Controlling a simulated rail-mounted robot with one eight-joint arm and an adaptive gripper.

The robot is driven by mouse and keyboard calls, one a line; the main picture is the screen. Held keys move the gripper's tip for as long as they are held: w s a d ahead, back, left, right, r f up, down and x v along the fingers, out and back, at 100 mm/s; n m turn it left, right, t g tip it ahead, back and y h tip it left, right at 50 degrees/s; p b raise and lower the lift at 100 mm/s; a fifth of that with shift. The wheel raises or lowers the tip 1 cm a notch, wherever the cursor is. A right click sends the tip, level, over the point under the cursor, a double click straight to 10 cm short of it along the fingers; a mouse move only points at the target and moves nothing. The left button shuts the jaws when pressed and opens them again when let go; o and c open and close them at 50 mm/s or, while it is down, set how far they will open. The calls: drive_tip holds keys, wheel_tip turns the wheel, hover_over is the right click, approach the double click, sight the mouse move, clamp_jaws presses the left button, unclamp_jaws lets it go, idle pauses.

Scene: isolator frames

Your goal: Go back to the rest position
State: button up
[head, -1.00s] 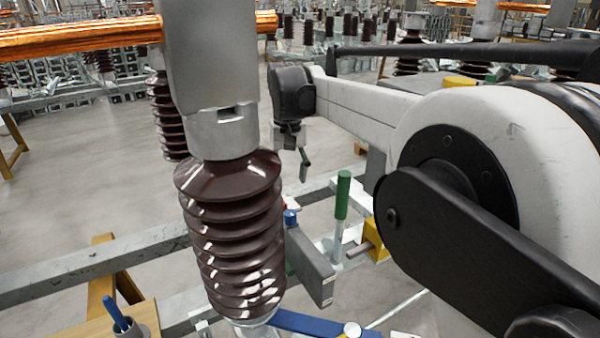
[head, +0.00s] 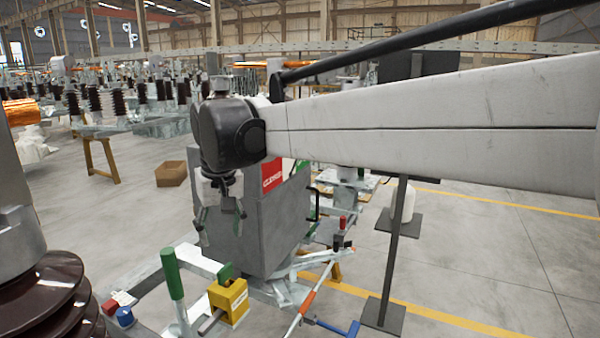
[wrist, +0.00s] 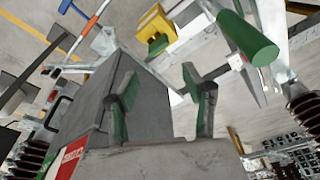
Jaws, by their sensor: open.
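My gripper (head: 220,226) hangs at the end of my outstretched arm, left of centre in the head view, pointing down. Its fingers are apart, with nothing between them. In the wrist view the two green-padded fingers of my gripper (wrist: 160,92) stand apart, empty. A grey cabinet (head: 265,235) with a red and white label (head: 271,176) stands behind and below the gripper in the head view. The cabinet (wrist: 90,105) fills the left middle of the wrist view. I cannot tell the exact gap between gripper and cabinet.
A green-handled lever (head: 172,274) and a yellow block (head: 229,302) stand in front of the cabinet. A brown ribbed insulator (head: 50,300) is at the lower left. A dark post (head: 396,245) stands at right. The floor (head: 490,260) beyond is clear.

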drive_tip(key=s+d+m+t, duration=0.15)
drive_tip(key=s+d, duration=0.25)
drive_tip(key=d, duration=0.7)
drive_tip(key=s+d+m+t, duration=0.15)
drive_tip(key=s+d, duration=0.25)
drive_tip(key=d, duration=0.7)
drive_tip(key=s+d+f+m+t, duration=0.1)
drive_tip(key=s+d+f, duration=0.3)
drive_tip(key=s+d, duration=0.2)
drive_tip(key=s+d+f+m+t+h, duration=0.1)
drive_tip(key=s+d+f+m, duration=0.1)
drive_tip(key=s+d+f, duration=0.3)
drive_tip(key=s+d, duration=0.1)
drive_tip(key=d, duration=0.2)
drive_tip(key=shift+s+d+f+m, duration=0.15)
drive_tip(key=shift+s+f+m, duration=0.15)
drive_tip(key=shift+s, duration=0.1)
drive_tip(key=shift+r, duration=0.1)
